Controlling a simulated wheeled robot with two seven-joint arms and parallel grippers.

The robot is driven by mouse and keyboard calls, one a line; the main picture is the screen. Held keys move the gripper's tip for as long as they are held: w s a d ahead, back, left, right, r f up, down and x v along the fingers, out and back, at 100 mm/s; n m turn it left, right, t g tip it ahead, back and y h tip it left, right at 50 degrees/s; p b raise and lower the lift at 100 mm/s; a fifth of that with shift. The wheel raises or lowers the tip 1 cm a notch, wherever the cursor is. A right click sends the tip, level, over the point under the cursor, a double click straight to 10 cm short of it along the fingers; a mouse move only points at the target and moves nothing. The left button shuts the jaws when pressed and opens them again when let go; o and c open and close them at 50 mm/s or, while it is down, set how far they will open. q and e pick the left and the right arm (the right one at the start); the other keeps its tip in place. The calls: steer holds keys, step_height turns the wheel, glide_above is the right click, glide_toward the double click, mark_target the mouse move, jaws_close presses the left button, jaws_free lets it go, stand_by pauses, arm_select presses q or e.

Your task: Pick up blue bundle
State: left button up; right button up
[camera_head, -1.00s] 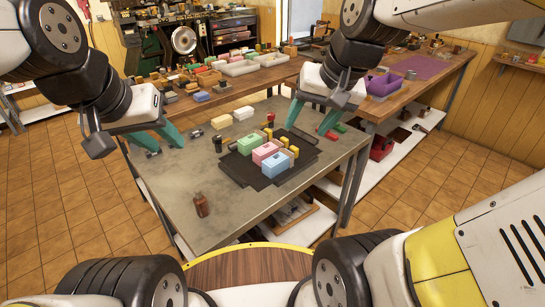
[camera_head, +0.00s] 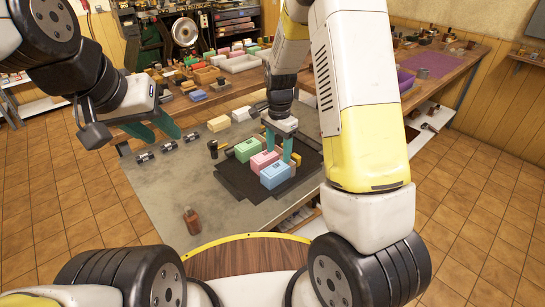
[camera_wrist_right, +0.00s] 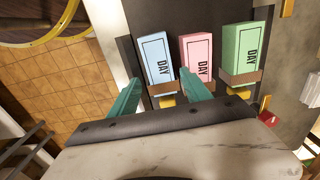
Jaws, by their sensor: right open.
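The blue bundle (camera_head: 274,176) stands on the dark mat (camera_head: 238,184), nearest the front of a row with a pink bundle (camera_head: 263,163) and a green bundle (camera_head: 247,150). My right gripper (camera_head: 279,158) is open, pointing down over the row. In the right wrist view the blue bundle (camera_wrist_right: 156,58) lies between the lines of the open teal fingers (camera_wrist_right: 160,77), with the pink bundle (camera_wrist_right: 197,60) just beside the right finger. I cannot tell whether that finger touches either bundle. My left gripper (camera_head: 166,138) is open and empty near the table's left edge.
The grey table (camera_head: 165,195) has free room at its front left, apart from a brown bottle (camera_head: 192,220). Several dark cylinders lie at the left, and a cream block (camera_head: 218,124) stands behind. In the wrist view the green bundle (camera_wrist_right: 243,52) is right of the pink one.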

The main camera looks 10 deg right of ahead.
mark_target(278, 166)
step_height(278, 166, down, 8)
steer(key=shift+s+r, duration=0.1)
steer(key=shift+r, duration=0.05)
jaws_close()
stand_by(0.4)
